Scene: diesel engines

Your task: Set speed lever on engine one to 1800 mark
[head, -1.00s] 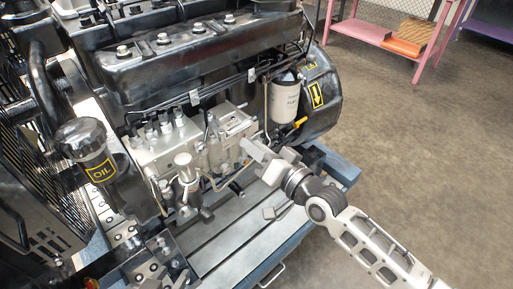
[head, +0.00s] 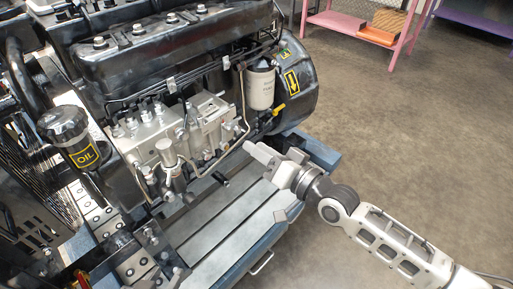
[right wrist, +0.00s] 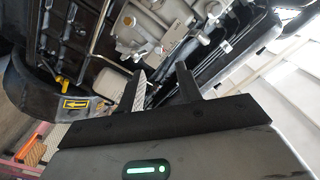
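Engine one (head: 160,60) is a black diesel engine with a silver injection pump (head: 150,140) on its near side. A thin dark upright part (head: 186,116) on the pump may be the speed lever; I cannot tell for sure. No 1800 mark is readable. My right gripper (head: 254,151) is right of and below the pump, apart from it. In the right wrist view its two dark fingers (right wrist: 160,85) are spread with nothing between them, and the pump body (right wrist: 138,28) shows beyond them. My left gripper is not in view.
A white filter (head: 261,88) and a yellow handle (head: 279,110) are above my right gripper. An oil filler (head: 66,127) is at the left. The blue base frame (head: 318,150) runs below the engine. Open floor (head: 400,140) lies right, with a pink table (head: 345,24) behind.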

